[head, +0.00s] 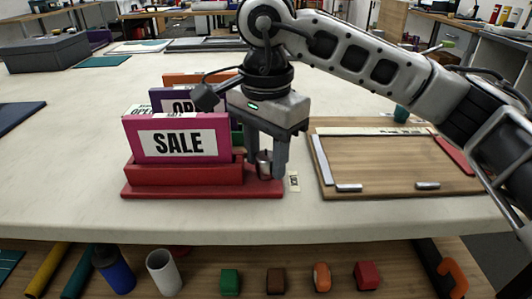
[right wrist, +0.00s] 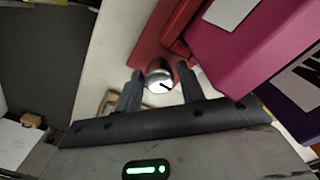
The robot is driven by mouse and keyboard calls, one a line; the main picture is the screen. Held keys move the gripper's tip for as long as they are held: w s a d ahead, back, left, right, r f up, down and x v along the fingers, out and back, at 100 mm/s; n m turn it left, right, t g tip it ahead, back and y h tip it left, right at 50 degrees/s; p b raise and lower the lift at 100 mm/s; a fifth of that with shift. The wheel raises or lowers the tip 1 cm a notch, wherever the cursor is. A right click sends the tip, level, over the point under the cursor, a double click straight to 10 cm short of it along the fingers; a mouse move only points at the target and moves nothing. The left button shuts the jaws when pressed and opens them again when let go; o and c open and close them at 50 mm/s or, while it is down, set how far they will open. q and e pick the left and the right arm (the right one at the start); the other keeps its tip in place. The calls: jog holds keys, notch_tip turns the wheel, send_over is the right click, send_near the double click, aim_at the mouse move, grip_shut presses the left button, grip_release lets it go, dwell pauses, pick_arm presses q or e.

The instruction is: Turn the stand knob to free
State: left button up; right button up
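The red sign stand (head: 183,176) is on the pale table in the head view, with a pink SALE sign (head: 180,138) at its front and other signs behind. The stand knob (head: 264,160) is at the stand's right end. In the right wrist view the knob (right wrist: 159,77) is round and silver, with a dark mark on its face. My right gripper (head: 266,168) points down with one finger on each side of the knob. In the right wrist view its fingers (right wrist: 160,82) look slightly apart from the knob. My left gripper is out of view.
A lower shelf (head: 200,275) in front holds several coloured blocks and cylinders. Table space left of the stand is clear.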

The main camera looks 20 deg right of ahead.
aim_at(266, 155)
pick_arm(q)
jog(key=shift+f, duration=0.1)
